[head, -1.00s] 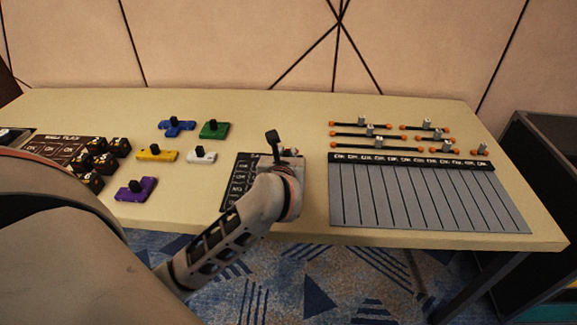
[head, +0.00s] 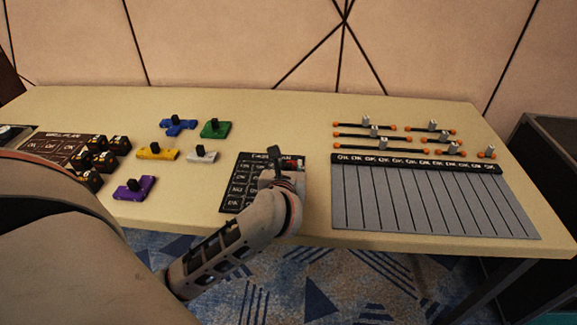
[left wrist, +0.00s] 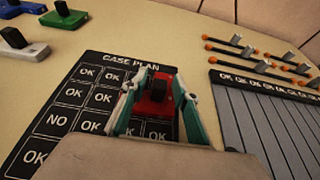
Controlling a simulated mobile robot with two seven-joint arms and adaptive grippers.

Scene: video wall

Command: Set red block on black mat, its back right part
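The red block (left wrist: 154,98) with a black knob sits between the two fingers of my left gripper (left wrist: 160,84) in the left wrist view. The fingers close in on its sides, so the gripper looks shut on it. The block is over the back right part of the black mat (left wrist: 70,120), which has a "CASE PLAN" heading and OK/NO cells. Whether it touches the mat is hard to tell. In the head view, my left gripper (head: 277,165) hides most of the block and part of the mat (head: 240,172). My right gripper is not in view.
Blue (head: 178,126), green (head: 215,129), yellow (head: 157,152), white (head: 202,155) and purple (head: 135,187) blocks lie left of the mat. A grey striped board (head: 430,200) and slider rails (head: 375,136) are to the right. Bare table lies behind the mat.

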